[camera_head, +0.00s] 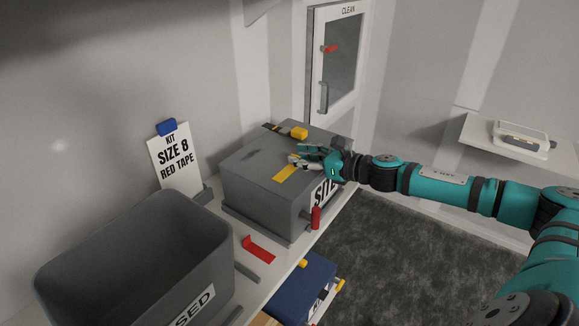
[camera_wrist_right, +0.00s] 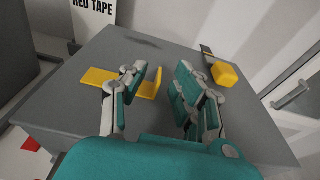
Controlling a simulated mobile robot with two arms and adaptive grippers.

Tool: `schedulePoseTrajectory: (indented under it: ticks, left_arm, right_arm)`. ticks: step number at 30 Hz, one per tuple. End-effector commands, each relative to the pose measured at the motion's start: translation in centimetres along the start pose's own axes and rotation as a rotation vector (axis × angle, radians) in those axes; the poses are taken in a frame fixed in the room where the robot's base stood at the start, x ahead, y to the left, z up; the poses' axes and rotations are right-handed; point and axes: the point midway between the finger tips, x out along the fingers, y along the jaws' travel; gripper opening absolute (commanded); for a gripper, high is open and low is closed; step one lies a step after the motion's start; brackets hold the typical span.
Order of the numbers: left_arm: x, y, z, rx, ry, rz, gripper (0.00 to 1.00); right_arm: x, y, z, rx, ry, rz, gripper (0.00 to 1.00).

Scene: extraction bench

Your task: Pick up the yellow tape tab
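The yellow tape tab (camera_head: 286,173) lies on the lid of the grey box (camera_head: 240,165). In the right wrist view the tab (camera_wrist_right: 97,79) has a flat strip and a raised end. My right gripper (camera_head: 306,157) is low over the lid beside the tab. In the right wrist view its fingers (camera_wrist_right: 160,72) are apart, with the raised end showing between them. The left finger covers part of the strip; I cannot tell whether it touches. My left gripper is in neither view.
A yellow block (camera_head: 299,133) with a dark strip sits at the lid's back edge. A red tab (camera_head: 258,248) lies on the bench in front. An open grey bin (camera_head: 130,225) stands at left, and a kit sign (camera_head: 173,160) stands behind. A red handle (camera_head: 315,217) shows by the box's front.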

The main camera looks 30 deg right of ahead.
Motion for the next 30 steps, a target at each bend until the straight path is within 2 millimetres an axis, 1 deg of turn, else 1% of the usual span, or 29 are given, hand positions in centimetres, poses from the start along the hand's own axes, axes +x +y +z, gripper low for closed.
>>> schedulePoseTrajectory:
  ticks: [1,6,20,26,30]
  left_arm:
    - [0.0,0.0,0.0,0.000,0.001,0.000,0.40]
    - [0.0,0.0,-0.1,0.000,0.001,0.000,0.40]
    - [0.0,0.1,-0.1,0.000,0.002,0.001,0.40]
    - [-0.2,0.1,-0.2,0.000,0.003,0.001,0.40]
    - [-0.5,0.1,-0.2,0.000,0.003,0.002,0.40]
  right_arm:
    - [0.0,0.0,0.0,0.000,0.000,0.000,0.23]
    - [0.0,0.0,0.0,0.000,0.000,0.000,0.01]
    - [0.0,0.0,0.1,0.000,-0.001,0.000,0.00]
    - [-0.2,0.0,1.1,-0.001,-0.002,0.001,0.00]
    - [-0.5,0.0,2.3,-0.003,-0.003,0.000,0.00]
